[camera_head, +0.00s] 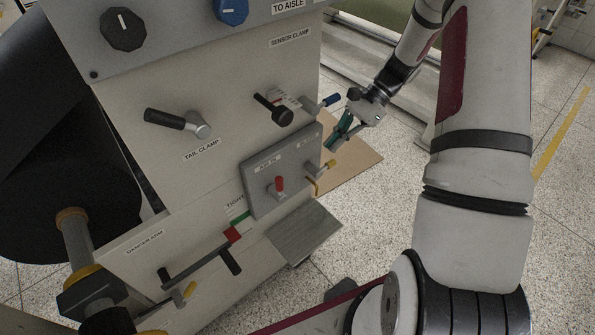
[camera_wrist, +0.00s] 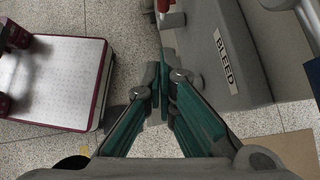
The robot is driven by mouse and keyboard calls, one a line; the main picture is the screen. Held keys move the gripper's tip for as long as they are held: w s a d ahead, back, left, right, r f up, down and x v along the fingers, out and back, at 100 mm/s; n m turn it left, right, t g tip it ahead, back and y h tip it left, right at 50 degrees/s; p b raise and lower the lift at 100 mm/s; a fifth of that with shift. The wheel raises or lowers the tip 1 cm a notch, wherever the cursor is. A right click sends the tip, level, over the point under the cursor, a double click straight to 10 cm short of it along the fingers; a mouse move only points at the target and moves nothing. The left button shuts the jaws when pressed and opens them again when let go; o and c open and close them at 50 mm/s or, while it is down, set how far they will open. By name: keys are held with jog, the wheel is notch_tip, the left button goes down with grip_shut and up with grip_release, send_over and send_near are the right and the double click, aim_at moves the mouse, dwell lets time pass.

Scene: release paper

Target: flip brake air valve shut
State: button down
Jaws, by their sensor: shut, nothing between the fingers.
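A grey valve box (camera_head: 258,205) is mounted low on the machine's front in the head view. A red-handled lever (camera_head: 280,184) sticks out of its face, and a yellow-handled lever (camera_head: 328,165) is at its right end. I cannot tell which is the brake air valve. In the wrist view the box (camera_wrist: 205,45) carries a BLEED label (camera_wrist: 225,60), and a red handle (camera_wrist: 163,5) is cut by the top edge. My gripper (camera_head: 330,147) is just right of the box, above the yellow lever in the picture. Its teal fingers (camera_wrist: 160,78) are shut and empty, apart from the red handle.
A blue-tipped lever (camera_head: 328,101) and a black knob lever (camera_head: 273,110) sit above the box. The tail clamp handle (camera_head: 178,122) is farther left. A grey plate (camera_head: 305,235) juts out below. Speckled floor and a brown board (camera_head: 352,165) lie to the right.

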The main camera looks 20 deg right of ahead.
dwell(0.3)
jog(key=a+r+x, duration=0.2)
jog(key=x, duration=1.1)
jog(key=shift+p, duration=0.4)
jog(key=shift+s, duration=0.15)
jog(key=shift+r, duration=0.1)
jog(key=shift+s+a+r+h, duration=0.1)
jog(key=shift+a+h, duration=0.05)
jog(key=shift+h, duration=0.25)
